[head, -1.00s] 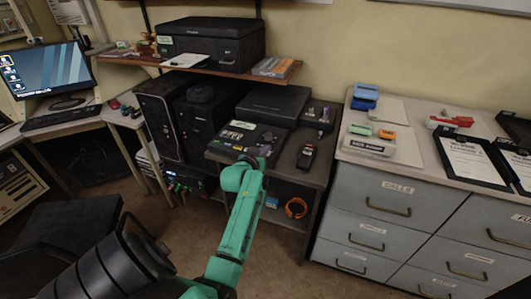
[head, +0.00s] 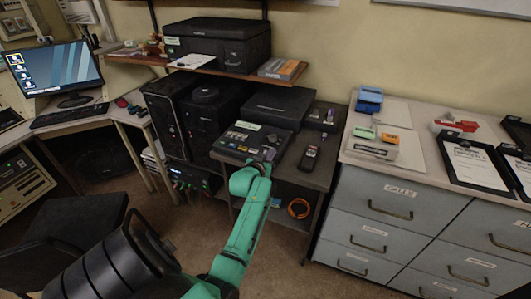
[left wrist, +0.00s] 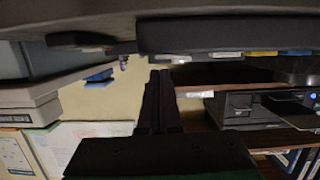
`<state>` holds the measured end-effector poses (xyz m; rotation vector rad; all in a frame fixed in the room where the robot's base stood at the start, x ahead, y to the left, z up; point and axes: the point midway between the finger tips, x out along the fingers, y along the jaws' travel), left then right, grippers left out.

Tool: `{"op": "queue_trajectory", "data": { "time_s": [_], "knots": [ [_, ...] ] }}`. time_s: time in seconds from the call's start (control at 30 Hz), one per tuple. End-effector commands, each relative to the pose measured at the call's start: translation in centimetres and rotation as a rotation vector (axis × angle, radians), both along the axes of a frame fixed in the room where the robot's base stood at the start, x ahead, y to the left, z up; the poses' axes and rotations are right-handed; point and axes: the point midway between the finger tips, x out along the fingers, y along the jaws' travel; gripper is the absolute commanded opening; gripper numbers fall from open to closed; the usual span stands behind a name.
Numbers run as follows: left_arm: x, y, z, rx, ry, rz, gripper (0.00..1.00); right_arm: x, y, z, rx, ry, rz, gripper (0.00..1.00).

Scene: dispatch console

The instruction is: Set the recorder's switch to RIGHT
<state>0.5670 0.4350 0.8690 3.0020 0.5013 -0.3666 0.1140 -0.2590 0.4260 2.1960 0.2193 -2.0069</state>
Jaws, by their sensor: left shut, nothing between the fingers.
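The recorder (head: 238,149) is a flat black unit with coloured buttons and a pale label on top, on the dark stand in the head view. In the left wrist view, a dark slab (left wrist: 225,36) with coloured pieces along its lower edge looks like the recorder, seen close. I cannot make out its switch or the switch's position. My left gripper (head: 268,157) is at the recorder's front right edge, partly hidden by its own arm; I cannot tell whether it touches. In the left wrist view its dark fingers (left wrist: 160,75) are shut together and empty. My right gripper is not in view.
A black handset (head: 309,158) lies right of the recorder. A larger black box (head: 278,104) stands behind it, and a printer (head: 222,42) sits on the shelf above. Grey drawers (head: 395,215) stand to the right, a black chair (head: 65,225) at lower left.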

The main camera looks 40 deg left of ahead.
Motion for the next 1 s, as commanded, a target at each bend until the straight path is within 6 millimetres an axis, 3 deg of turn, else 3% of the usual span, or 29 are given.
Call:
{"op": "queue_trajectory", "data": {
  "time_s": [0.03, 0.1, 0.17, 0.5, 0.67, 1.0],
  "knots": [
    [0.3, 0.1, 2.2, 0.003, -0.002, 0.000, 0.00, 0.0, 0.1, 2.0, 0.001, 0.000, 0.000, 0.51],
    [0.7, 0.2, 4.1, 0.004, -0.001, -0.001, 0.00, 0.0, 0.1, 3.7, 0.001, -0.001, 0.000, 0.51],
    [-0.9, -0.4, 2.9, 0.003, 0.002, -0.001, 0.00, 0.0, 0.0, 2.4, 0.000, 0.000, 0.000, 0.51],
    [-7.6, -3.0, 4.7, 0.002, 0.001, -0.001, 0.00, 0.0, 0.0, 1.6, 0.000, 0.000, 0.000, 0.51],
    [-8.5, -3.3, 5.1, 0.002, -0.002, 0.000, 0.00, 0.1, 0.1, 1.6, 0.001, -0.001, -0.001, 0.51],
    [-8.5, -3.3, 5.1, 0.002, -0.001, -0.001, 0.00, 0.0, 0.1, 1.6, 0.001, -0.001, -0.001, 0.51]
  ]
}}
